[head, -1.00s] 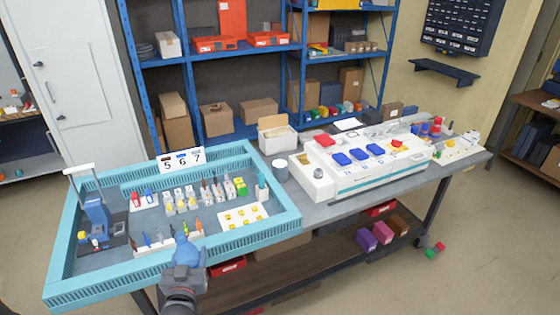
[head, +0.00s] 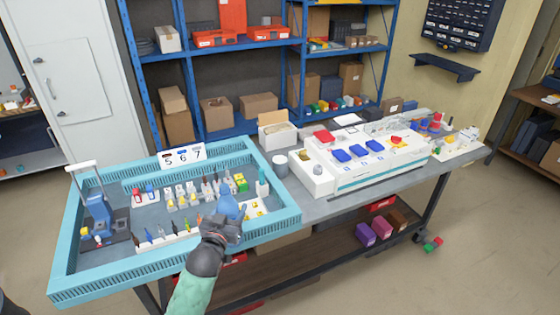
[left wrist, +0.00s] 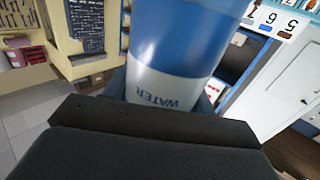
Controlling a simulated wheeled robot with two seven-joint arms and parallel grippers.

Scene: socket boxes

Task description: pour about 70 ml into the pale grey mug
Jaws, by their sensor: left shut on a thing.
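My left gripper (head: 222,230) is shut on a blue container (head: 229,207), held over the front right part of the teal tray (head: 130,279). In the left wrist view, the blue container (left wrist: 180,45) has a pale band reading WATER, which appears upside down. The head view shows it small and partly covered by my gripper; its tilt and contents are hard to tell. A small grey cylinder with a white top (head: 280,166), perhaps the pale grey mug, stands on the bench just right of the tray, apart from the container. My right gripper is not in view.
The tray holds several small bottles, a blue stand (head: 98,214) and a yellow-dotted white card (head: 257,208). A 5-6-7 sign (head: 183,155) stands at its back. A long white unit with blue lids (head: 385,166) and an open cream box (head: 277,136) flank the grey cylinder.

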